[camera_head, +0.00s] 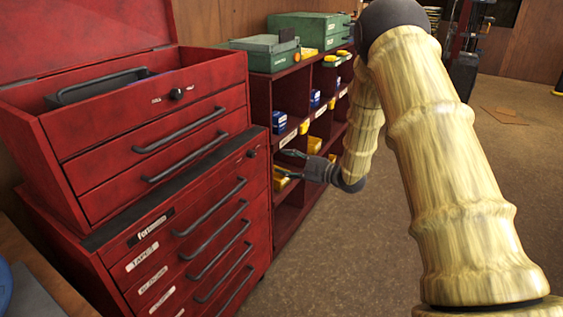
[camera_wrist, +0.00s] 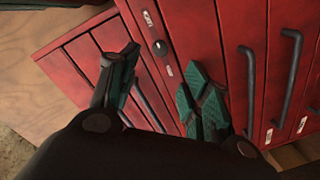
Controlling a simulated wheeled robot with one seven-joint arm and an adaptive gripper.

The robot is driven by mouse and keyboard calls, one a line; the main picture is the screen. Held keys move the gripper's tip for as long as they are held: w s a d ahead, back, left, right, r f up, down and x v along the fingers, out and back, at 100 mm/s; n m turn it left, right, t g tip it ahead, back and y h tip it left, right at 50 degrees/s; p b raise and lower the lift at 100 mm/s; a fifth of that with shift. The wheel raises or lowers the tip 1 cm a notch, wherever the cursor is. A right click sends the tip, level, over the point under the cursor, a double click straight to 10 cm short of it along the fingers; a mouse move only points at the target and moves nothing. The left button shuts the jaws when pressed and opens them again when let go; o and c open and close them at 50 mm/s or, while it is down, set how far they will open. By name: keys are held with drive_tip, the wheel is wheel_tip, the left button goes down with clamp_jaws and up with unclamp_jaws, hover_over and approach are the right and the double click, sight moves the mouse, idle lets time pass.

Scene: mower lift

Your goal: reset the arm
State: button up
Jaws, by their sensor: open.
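My gripper (camera_head: 288,164) is at the end of my bent, yellow-sleeved arm, in front of the red shelf unit and to the right of the red tool chest (camera_head: 150,135) in the head view. In the wrist view my gripper (camera_wrist: 160,95) has its green-padded fingers spread apart with nothing between them. The red drawer fronts of the tool chest (camera_wrist: 265,45) show behind the fingers. I cannot tell how far the fingertips are from the red surfaces.
The red shelf unit (camera_head: 261,93) holds blue and yellow bins in its cubbies. Green cases (camera_head: 310,27) sit on top. The tool chest's top lid is raised. A wooden surface (camera_head: 45,280) is at the lower left.

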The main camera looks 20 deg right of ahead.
idle(0.4)
drive_tip(key=s+a+f+m+g+h+p, duration=0.1)
drive_tip(key=s+a+f+m+g+h, duration=0.2)
drive_tip(key=s+f, duration=0.4)
drive_tip(key=s+a+f+m+h+p, duration=0.1)
drive_tip(key=s+a+f+m+h, duration=0.1)
drive_tip(key=s+f+m, duration=0.6)
drive_tip(key=s+a+f+g+h+p, duration=0.2)
drive_tip(key=s+f+h, duration=0.15)
drive_tip(key=f, duration=0.65)
drive_tip(key=s+a+f+m+g, duration=0.1)
drive_tip(key=s+f+m+g, duration=0.1)
drive_tip(key=s, duration=1)
drive_tip(key=s+a+f+m+g+h+p, duration=0.1)
drive_tip(key=s+g, duration=0.3)
drive_tip(key=s, duration=0.7)
drive_tip(key=s+a+f+m+g+h+p, duration=0.1)
drive_tip(key=s+f+m, duration=0.3)
drive_tip(key=s, duration=0.8)
drive_tip(key=shift+s+a+g, duration=0.35)
drive_tip(key=shift+a+g, duration=0.5)
drive_tip(key=shift+g, duration=0.05)
